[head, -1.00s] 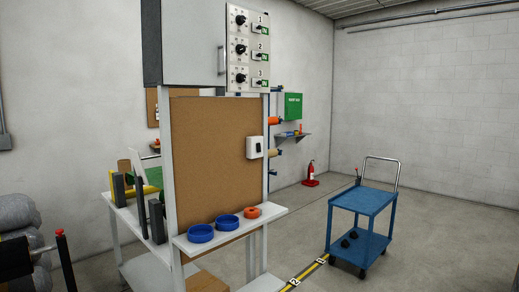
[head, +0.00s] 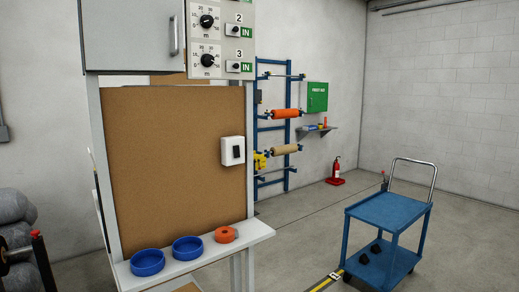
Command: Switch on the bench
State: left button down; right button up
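The bench (head: 108,215) stands at the left in the head view, with a brown cork back panel (head: 175,160) on its end. A white switch box with a black rocker (head: 233,151) is fixed at the right edge of this panel. I cannot tell which way the rocker is set. A control panel (head: 222,65) with black dials and small switches marked 2 and 3 sits above, beside a grey cabinet (head: 130,38). Its top is cut off by the picture edge. Neither of my grippers shows.
A narrow shelf (head: 200,258) below the cork holds two blue bowls (head: 148,262) and an orange ring (head: 225,234). A blue trolley (head: 388,212) stands to the right. A blue roll rack (head: 288,130) and a red extinguisher (head: 336,170) are behind. Floor between bench and trolley is open.

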aim_at(236, 148)
jog(key=i+l, duration=0.25)
jog(key=i+l+u, duration=0.1)
jog(key=i+l, duration=0.15)
jog(key=l, duration=0.2)
jog(key=i+l, duration=0.25)
jog(key=l, duration=0.15)
jog(key=u, duration=0.05)
